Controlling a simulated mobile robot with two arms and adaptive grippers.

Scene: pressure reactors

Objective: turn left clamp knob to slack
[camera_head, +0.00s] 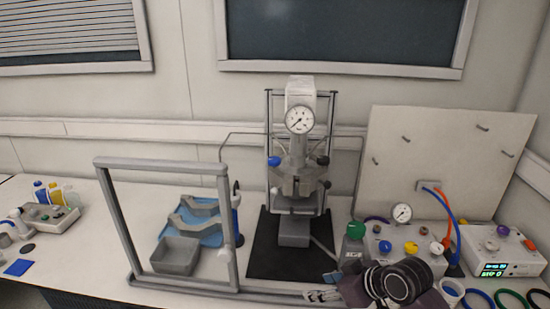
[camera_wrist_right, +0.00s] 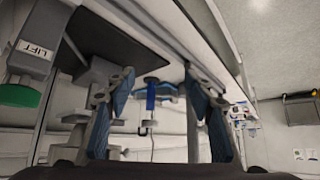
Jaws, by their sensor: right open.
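The reactor (camera_head: 297,185) stands upright on a black mat (camera_head: 262,262) at the centre of the head view. A clamp (camera_head: 296,172) sits around its middle. My right gripper (camera_head: 322,287) is low in front of the mat, apart from the reactor and clamp. In the right wrist view its two blue-padded fingers (camera_wrist_right: 160,85) are spread with nothing held. My left gripper is out of view.
A grey frame (camera_head: 168,163) stands left of the reactor, with a blue tray (camera_head: 205,238) and grey bin (camera_head: 176,256) behind it. A lift unit with a green knob (camera_head: 356,230) stands close right of the mat. A gauge panel (camera_head: 400,243) is further right.

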